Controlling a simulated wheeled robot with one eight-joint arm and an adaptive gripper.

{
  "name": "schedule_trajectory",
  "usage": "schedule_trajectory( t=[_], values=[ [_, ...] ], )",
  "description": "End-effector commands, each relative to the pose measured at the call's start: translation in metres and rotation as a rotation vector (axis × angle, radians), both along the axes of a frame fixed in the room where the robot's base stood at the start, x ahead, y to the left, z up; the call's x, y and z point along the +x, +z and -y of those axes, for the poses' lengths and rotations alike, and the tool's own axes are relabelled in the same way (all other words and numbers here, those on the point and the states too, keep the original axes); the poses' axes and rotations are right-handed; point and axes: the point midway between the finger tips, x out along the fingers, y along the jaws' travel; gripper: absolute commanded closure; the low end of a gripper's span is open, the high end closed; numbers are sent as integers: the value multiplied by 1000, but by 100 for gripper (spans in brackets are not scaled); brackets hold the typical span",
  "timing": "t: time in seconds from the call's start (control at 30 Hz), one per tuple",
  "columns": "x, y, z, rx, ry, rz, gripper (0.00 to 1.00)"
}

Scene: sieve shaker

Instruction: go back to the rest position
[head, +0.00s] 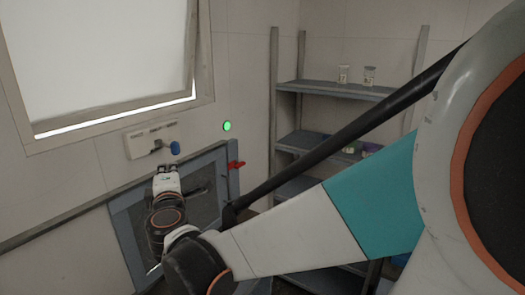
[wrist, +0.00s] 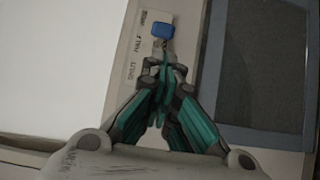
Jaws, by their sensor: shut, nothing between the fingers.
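My gripper (head: 167,168) is shut and empty in front of the wall, just below a pale label panel (head: 140,143). In the wrist view its green-sided fingers (wrist: 165,68) are together, with the tips just short of a blue knob (wrist: 162,31). The knob also shows in the head view (head: 175,147), at the right end of the panel. Whether the tips touch the knob's stem, I cannot tell. The panel bears the words SHUT and HALF; a third word by the knob is too blurred to read.
A blue-grey framed hatch (head: 233,168) with a red handle (head: 236,165) is right below the panel. A green light (head: 227,126) is above it. A bright window (head: 95,60) is up left. A shelf rack (head: 335,88) with two small jars stands at right.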

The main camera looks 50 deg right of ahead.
Motion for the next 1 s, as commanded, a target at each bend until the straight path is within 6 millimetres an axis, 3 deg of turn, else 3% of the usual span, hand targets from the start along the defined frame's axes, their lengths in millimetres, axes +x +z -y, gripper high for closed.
schedule_trajectory(
  t=[0.23,0.37,0.53,0.67,0.8,1.0],
  values=[
    [-18,-9,-2,36,-7,3,100],
    [-34,-41,0,188,-44,9,100],
    [-71,-115,-7,524,-124,-5,100],
    [-101,-175,-28,789,-185,-46,100],
    [-136,-237,-64,1072,-238,-117,100],
    [-179,-297,-123,1394,-287,-233,100]
  ],
)
